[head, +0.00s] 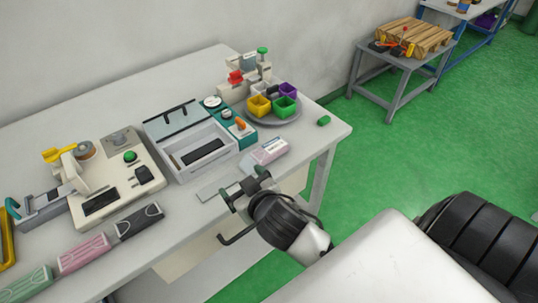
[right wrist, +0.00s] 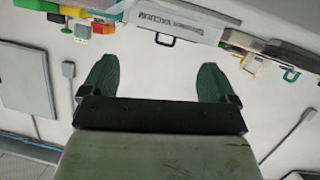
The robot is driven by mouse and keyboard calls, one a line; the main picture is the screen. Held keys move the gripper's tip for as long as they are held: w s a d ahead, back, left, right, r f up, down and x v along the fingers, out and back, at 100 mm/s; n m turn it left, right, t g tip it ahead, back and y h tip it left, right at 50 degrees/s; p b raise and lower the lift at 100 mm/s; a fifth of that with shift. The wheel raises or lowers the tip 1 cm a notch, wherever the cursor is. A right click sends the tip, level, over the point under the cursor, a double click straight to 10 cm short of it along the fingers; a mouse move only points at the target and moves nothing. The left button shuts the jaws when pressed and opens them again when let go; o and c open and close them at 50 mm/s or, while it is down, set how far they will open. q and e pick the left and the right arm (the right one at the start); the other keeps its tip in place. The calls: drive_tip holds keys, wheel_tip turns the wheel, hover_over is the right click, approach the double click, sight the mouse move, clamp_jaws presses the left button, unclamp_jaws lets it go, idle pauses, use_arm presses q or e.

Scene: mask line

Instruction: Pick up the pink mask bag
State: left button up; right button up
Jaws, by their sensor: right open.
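The pink mask bag (head: 84,253) lies flat near the front left edge of the white table (head: 60,130) in the head view. It lies between a dark grey bag (head: 140,222) and a green bag (head: 30,284), in one row. My right gripper (head: 247,187) is open and empty at the table's front edge, well to the right of the pink bag. In the right wrist view its two green fingers (right wrist: 156,80) are spread apart with nothing between them; I cannot make out the pink bag there. My left gripper is not in view.
A white machine (head: 116,180) with a green button and a grey open-lidded box (head: 205,150) stand behind the bags. A small pink-and-white pack (head: 269,151) lies right of the box. A round tray (head: 272,116) holds coloured cups.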

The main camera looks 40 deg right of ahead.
drive_tip(key=w+a+r+n+t+y, duration=0.1)
drive_tip(key=w+a+r+n+y, duration=0.2)
drive_tip(key=a+r+n+y, duration=0.4)
drive_tip(key=w+a+r+n+y, duration=0.35)
drive_tip(key=r+n+y, duration=0.35)
drive_tip(key=y, duration=0.3)
drive_tip(key=n+g+h, duration=0.3)
drive_tip(key=g+h, duration=1.2)
drive_tip(key=h, duration=0.1)
hover_over(268, 151)
drive_tip(key=f, duration=1.3)
drive_tip(key=shift+w+p, duration=0.3)
drive_tip(key=shift+w, duration=0.1)
drive_tip(key=f, duration=0.1)
drive_tip(key=f+p, duration=0.1)
drive_tip(key=f, duration=0.2)
drive_tip(key=shift+s+f, duration=0.3)
drive_tip(key=shift+s, duration=0.1)
drive_tip(key=shift+f, duration=0.55)
drive_tip(key=c, duration=1)
